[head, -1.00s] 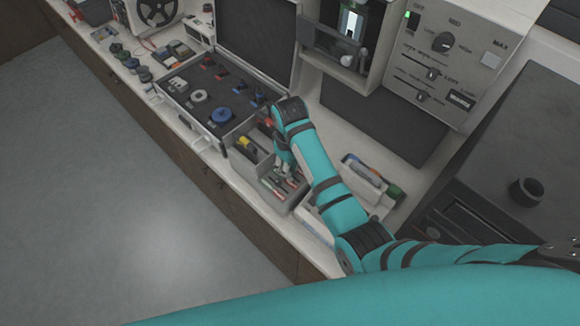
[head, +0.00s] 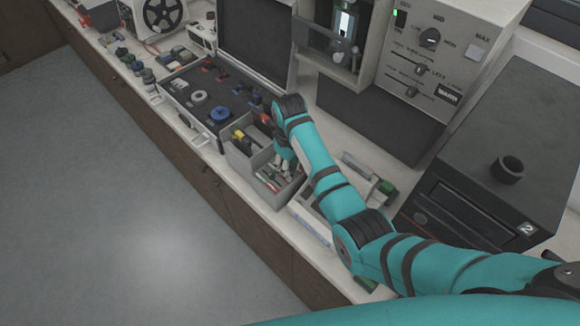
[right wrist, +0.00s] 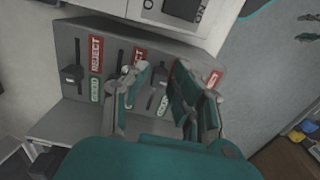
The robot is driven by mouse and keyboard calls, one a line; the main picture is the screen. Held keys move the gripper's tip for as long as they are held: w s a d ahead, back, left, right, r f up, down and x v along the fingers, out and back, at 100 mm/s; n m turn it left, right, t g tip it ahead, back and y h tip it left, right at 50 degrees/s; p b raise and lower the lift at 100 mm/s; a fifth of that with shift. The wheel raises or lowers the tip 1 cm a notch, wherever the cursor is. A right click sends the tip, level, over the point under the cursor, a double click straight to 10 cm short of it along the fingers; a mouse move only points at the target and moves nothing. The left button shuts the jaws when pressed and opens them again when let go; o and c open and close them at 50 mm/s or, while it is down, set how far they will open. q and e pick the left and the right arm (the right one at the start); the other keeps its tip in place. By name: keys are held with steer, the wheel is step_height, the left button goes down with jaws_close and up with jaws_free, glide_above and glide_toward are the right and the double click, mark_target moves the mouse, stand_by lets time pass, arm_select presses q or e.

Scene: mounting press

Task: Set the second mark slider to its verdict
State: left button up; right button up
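A grey sloped panel (right wrist: 65,45) fills the middle of the right wrist view, with several vertical slots, red REJECT labels and green labels below them. The leftmost slider knob (right wrist: 73,74) is dark and sits partway along its slot, clear of my fingers. My right gripper (right wrist: 168,98) is in front of the panel with its fingers apart. A dark knob (right wrist: 158,76) shows between the fingers. I cannot tell whether they touch it. In the head view my right gripper (head: 284,166) is down at the small grey box.
An open case (head: 190,85) with several knobs and rings lies left of the gripper. A control box (head: 440,60) with dial and sliders stands at back right. A black cabinet (head: 500,130) is at right. A white tray (head: 310,225) lies in front of my right arm.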

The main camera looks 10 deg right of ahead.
mark_target(290, 169)
steer(key=shift+w+r, duration=0.1)
step_height(290, 169, up, 6)
steer(key=shift+r, duration=0.1)
arm_select(q)
steer(key=shift+s, duration=1.2)
arm_select(e)
steer(key=shift+r, duration=0.55)
